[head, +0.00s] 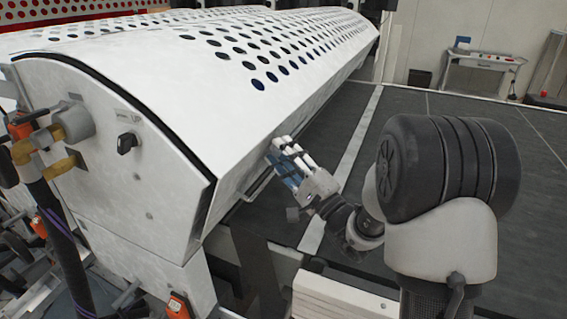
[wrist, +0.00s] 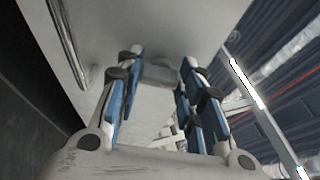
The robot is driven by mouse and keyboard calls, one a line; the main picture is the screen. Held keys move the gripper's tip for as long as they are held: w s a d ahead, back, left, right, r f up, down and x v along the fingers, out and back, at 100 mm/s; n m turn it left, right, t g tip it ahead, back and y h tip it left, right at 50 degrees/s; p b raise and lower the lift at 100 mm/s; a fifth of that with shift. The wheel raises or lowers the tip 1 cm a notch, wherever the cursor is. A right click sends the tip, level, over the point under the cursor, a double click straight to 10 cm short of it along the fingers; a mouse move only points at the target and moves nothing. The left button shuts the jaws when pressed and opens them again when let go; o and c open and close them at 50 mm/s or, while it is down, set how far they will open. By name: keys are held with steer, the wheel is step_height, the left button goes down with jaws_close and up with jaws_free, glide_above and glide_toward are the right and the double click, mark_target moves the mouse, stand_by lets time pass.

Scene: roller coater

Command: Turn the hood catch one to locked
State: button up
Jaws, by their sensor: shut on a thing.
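The white perforated hood (head: 235,75) fills the left and middle of the head view. My gripper (head: 280,155) is at its lower right edge, with blue and white fingers pointing toward the hood. In the wrist view, my gripper (wrist: 160,75) has its fingertips on both sides of a small grey piece, the hood catch (wrist: 160,74), against the pale hood face. The gripper is shut on it. The fingers hide part of the catch, and its turned position cannot be told. In the head view the catch is hidden behind the fingers.
A long metal bar (wrist: 66,42) runs along the hood face, left of the fingers. A dark flat bed (head: 440,125) lies right of the hood. The hood's end panel (head: 130,165) carries a black knob (head: 127,143). A white bench (head: 480,72) stands at the back right.

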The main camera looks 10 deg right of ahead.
stand_by(0.4)
steer(key=o, duration=1.1)
steer(key=shift+c, duration=0.2)
steer(key=v, duration=1.2)
